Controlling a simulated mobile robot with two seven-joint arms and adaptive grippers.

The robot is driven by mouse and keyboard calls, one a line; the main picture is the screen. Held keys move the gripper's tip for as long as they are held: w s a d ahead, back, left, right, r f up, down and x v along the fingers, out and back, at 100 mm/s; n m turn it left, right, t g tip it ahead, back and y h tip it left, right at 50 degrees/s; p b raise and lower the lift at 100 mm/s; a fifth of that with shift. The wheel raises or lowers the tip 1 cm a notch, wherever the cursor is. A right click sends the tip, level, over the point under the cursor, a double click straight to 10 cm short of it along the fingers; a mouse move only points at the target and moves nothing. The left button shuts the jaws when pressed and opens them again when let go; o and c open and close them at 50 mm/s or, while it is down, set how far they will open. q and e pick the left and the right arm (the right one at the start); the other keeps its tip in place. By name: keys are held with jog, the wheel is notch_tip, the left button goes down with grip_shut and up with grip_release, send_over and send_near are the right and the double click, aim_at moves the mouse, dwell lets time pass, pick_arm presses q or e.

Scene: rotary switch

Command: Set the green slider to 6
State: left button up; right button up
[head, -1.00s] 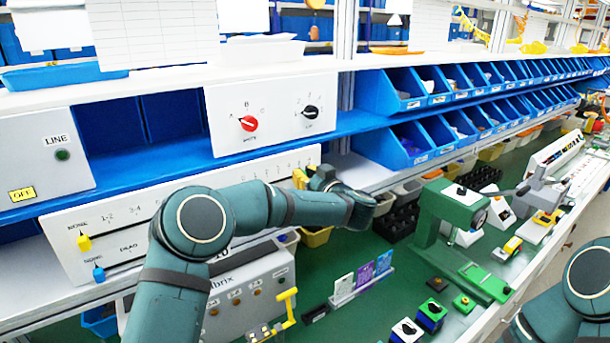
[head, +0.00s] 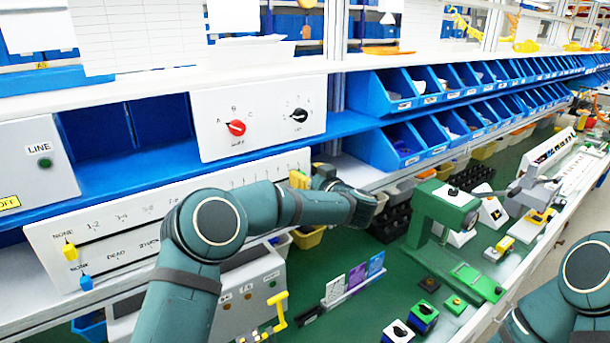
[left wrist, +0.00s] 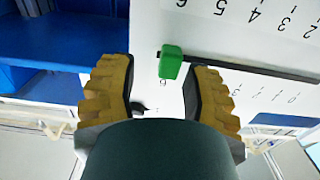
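The green slider (left wrist: 171,62) shows in the left wrist view, which sees the panel upside down. It sits at the left end of the visible black slot on the white panel (left wrist: 225,30), close above a small numeral that looks like a 6. My left gripper (left wrist: 160,95) is open, its yellow fingers apart on either side of the slider; I cannot tell whether either touches it. In the head view my left gripper (head: 308,178) is at the right end of the white panel (head: 130,225) and hides the green slider. My right gripper is out of view.
A yellow slider (head: 69,250) and a blue slider (head: 86,283) are at the panel's left end. Above is a board with a red knob (head: 236,128) and a black knob (head: 299,115). Blue bins (head: 400,145) stand to the right. A grey box (head: 250,290) is below.

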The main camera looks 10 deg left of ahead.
pick_arm(q)
jog(key=shift+s, duration=0.2)
jog(key=v, duration=1.1)
jog(key=shift+s+d, duration=0.2)
jog(key=shift+d, duration=0.1)
